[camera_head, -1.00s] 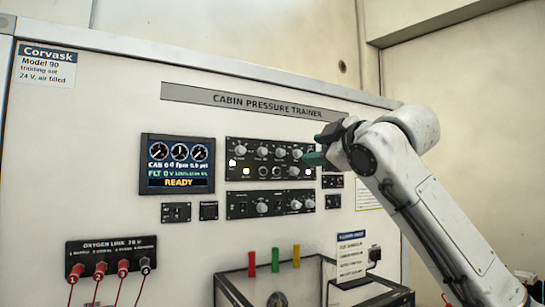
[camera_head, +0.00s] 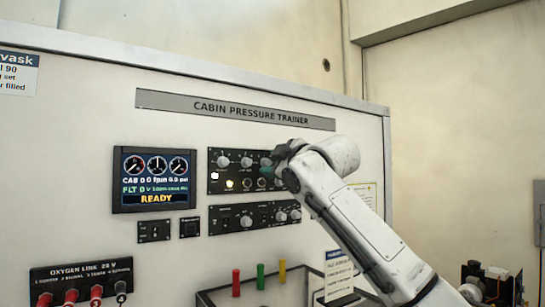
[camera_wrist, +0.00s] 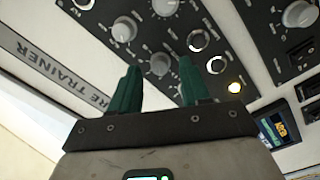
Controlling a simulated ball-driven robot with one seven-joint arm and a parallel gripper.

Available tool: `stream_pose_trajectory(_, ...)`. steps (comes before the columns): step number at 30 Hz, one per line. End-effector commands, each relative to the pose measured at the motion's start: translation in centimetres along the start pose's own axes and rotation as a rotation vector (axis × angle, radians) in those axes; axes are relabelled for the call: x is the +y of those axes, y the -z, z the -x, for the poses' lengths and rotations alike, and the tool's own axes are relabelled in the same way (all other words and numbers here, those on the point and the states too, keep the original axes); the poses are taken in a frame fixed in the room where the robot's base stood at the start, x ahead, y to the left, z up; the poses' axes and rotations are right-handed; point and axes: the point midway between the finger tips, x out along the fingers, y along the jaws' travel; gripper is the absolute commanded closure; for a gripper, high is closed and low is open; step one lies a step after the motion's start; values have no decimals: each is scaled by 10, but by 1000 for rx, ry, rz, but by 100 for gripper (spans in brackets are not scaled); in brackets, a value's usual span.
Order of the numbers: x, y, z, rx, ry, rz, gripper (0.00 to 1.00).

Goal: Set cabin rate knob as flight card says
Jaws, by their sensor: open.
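My gripper (camera_head: 272,174) is open in front of the right part of the upper black knob panel (camera_head: 215,184) of the cabin pressure trainer. In the wrist view its two green fingers (camera_wrist: 159,64) point at that panel, and a grey knob (camera_wrist: 160,64) shows between the tips. Contact cannot be told. Other knobs (camera_wrist: 124,30) (camera_wrist: 165,6) sit beside it. The labels are too small to read, so I cannot tell which is cabin rate. A white card with a blue header (camera_head: 338,272) stands low at the right, partly behind my arm; its text is unreadable.
A screen (camera_head: 154,180) left of the panels reads READY. A lower knob panel (camera_head: 222,222) is below. Red plugs (camera_head: 96,292) are at lower left. A bin (camera_head: 215,298) with red, green and yellow upright pieces is below.

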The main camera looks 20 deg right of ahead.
Motion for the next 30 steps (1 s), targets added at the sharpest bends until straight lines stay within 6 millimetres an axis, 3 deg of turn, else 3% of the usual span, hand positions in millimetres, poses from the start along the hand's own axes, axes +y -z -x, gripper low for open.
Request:
stream_pose_trajectory(12, 0, 0, -8, 0, 0, 0, 53)
stream_pose_trajectory(27, 0, 0, -7, 0, 0, -1, 100)
stream_pose_trajectory(30, -1, 0, -8, 0, 0, -1, 100)
